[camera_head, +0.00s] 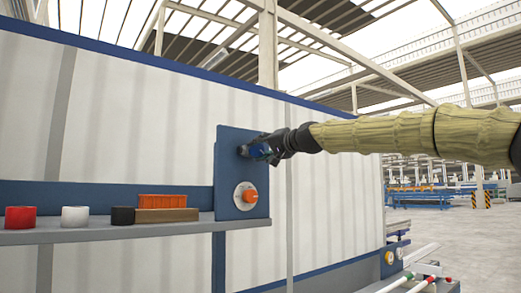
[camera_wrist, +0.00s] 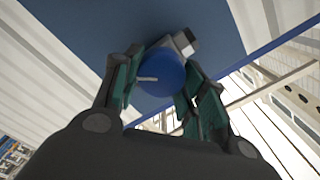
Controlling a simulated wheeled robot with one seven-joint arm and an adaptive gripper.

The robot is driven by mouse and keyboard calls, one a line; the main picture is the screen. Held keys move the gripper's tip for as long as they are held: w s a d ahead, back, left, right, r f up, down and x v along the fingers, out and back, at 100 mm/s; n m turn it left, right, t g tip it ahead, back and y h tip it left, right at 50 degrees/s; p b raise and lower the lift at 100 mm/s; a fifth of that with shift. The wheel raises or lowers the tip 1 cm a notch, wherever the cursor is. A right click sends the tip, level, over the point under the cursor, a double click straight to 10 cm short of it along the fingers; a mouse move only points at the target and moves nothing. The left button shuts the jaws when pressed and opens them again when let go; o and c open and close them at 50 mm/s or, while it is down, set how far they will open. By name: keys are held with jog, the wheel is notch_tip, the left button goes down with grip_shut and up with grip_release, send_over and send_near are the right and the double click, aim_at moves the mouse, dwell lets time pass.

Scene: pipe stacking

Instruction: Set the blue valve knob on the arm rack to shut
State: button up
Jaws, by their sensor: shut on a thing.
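The blue valve knob (camera_wrist: 160,76) is a round blue knob with a pale line across its left part. In the wrist view it sits between the two green-padded fingers of my gripper (camera_wrist: 158,90), which is shut on it. A grey and white fitting shows just behind the knob. In the head view my gripper (camera_head: 257,149) reaches from the right to the upper part of the blue panel (camera_head: 229,180) and hides most of the knob.
Below the knob, an orange knob (camera_head: 249,196) sits on a pale round dial. To the left, a grey shelf (camera_head: 110,233) holds a red cap (camera_head: 20,217), a white cap (camera_head: 75,216), a black cap (camera_head: 122,215) and an orange block (camera_head: 162,201) on a brown one.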

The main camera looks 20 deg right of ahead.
jog(key=m+p, duration=0.1)
jog(key=m, duration=0.4)
jog(key=shift+d+m, duration=0.1)
jog(key=shift+m, duration=0.3)
jog(key=shift+f+m+p, duration=0.2)
jog(key=shift+m+p, duration=0.7)
jog(key=shift+m, duration=1.3)
jog(key=o, duration=1)
jog(key=shift+v, duration=3.75)
